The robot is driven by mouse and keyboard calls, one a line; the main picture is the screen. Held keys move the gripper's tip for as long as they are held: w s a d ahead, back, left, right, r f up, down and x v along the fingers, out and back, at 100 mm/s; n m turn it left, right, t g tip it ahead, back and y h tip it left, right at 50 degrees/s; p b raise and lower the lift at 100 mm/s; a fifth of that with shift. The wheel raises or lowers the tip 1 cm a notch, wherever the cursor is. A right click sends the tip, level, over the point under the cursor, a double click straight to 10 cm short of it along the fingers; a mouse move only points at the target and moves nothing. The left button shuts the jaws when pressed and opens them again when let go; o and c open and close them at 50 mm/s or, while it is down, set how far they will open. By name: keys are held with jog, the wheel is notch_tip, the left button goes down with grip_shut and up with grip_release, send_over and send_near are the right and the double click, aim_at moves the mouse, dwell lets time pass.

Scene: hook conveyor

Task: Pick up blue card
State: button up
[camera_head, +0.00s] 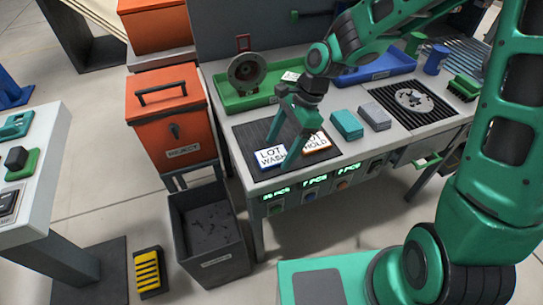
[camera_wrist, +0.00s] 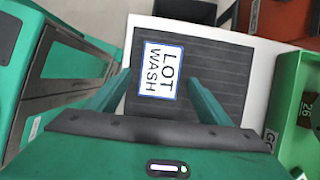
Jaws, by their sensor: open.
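The blue card (camera_head: 269,157) is white with a blue edge and reads "LOT WASH". It lies flat on the dark ribbed mat (camera_head: 246,135) near the bench's front left corner. In the wrist view the card (camera_wrist: 161,70) lies between and beyond my two fingers. My gripper (camera_head: 300,142) is open and empty above the mat, pointing down. In the head view one finger passes in front of the card's right side; contact cannot be told. An orange-edged card (camera_head: 318,143) reading "HOLD" lies just right of the blue card, partly covered by my gripper.
A green tray (camera_head: 232,104) with a round metal part stands behind the mat. Teal (camera_head: 346,125) and grey (camera_head: 375,118) blocks sit to the right. An orange reject box (camera_head: 168,115) and dark bin (camera_head: 209,230) stand left of the bench.

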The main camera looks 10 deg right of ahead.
jog(key=shift+a+f, duration=0.2)
jog(key=shift+f, duration=0.25)
jog(key=c, duration=1.1)
jog(key=shift+r, duration=0.15)
